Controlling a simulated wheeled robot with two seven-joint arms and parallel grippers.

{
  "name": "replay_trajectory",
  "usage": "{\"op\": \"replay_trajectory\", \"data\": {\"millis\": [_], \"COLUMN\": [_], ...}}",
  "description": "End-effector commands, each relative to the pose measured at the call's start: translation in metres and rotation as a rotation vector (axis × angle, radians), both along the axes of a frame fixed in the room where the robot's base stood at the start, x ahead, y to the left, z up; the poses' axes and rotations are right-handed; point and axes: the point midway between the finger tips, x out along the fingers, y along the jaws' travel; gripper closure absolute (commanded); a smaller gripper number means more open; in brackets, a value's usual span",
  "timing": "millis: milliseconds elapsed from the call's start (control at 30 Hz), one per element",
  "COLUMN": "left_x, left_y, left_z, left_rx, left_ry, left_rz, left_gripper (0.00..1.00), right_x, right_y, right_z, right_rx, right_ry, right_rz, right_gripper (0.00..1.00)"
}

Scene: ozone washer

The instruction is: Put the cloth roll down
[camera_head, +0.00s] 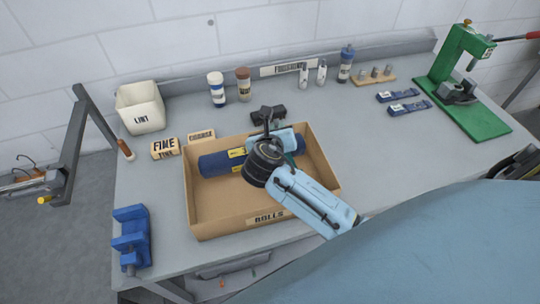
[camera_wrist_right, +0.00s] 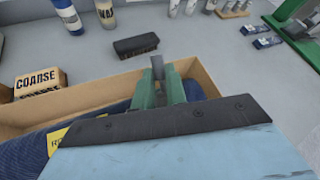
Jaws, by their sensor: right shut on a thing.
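The dark blue cloth roll (camera_head: 220,163), with a yellow label, lies across the inside of the cardboard box marked ROLLS (camera_head: 215,219), near its back wall. The roll also shows at the lower left of the right wrist view (camera_wrist_right: 25,154). My right gripper (camera_head: 290,140) is over the back right part of the box and is shut on the roll. My wrist and palm hide the roll's middle, and the exact grip is hidden. In the right wrist view its green fingers (camera_wrist_right: 161,88) reach towards the box's back wall. My left gripper is not in view.
Behind the box lies a black block (camera_head: 268,115). FINE (camera_head: 165,148) and COARSE (camera_head: 201,137) blocks, a LINT bin (camera_head: 140,108) and a blue fixture (camera_head: 131,238) stand left. Bottles line the back. A green press (camera_head: 460,65) stands right. The box's front is free.

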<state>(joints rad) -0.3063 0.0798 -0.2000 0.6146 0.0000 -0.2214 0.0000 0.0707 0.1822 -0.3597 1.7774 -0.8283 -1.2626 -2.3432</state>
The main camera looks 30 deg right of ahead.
Motion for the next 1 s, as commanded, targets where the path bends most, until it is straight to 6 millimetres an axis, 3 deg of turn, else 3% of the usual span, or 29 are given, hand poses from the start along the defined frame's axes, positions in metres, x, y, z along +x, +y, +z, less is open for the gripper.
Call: {"op": "replay_trajectory", "data": {"millis": [167, 433, 700, 733, 833, 900, 1000], "left_x": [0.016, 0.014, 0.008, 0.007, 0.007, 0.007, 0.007], "left_y": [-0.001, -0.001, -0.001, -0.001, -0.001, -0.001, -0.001], "left_z": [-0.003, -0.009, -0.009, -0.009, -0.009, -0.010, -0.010], "left_rx": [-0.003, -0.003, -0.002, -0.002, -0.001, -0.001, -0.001], "left_ry": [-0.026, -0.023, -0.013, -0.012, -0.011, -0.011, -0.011], "left_rz": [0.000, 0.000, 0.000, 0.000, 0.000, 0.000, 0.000], "left_gripper": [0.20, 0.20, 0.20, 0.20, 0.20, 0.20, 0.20], "right_x": [0.001, 0.000, 0.001, 0.000, 0.000, 0.000, 0.000], "right_y": [0.000, 0.000, 0.000, 0.000, 0.000, 0.000, 0.000], "right_z": [-0.020, -0.053, -0.058, -0.059, -0.059, -0.059, -0.059], "right_rx": [0.000, 0.000, 0.000, 0.000, 0.000, 0.000, 0.001], "right_ry": [-0.004, -0.001, -0.004, 0.001, 0.001, 0.001, 0.000], "right_rz": [0.000, 0.000, 0.001, 0.001, 0.001, 0.001, 0.001], "right_gripper": [1.00, 1.00, 1.00, 0.85, 0.72, 0.65, 0.65]}}
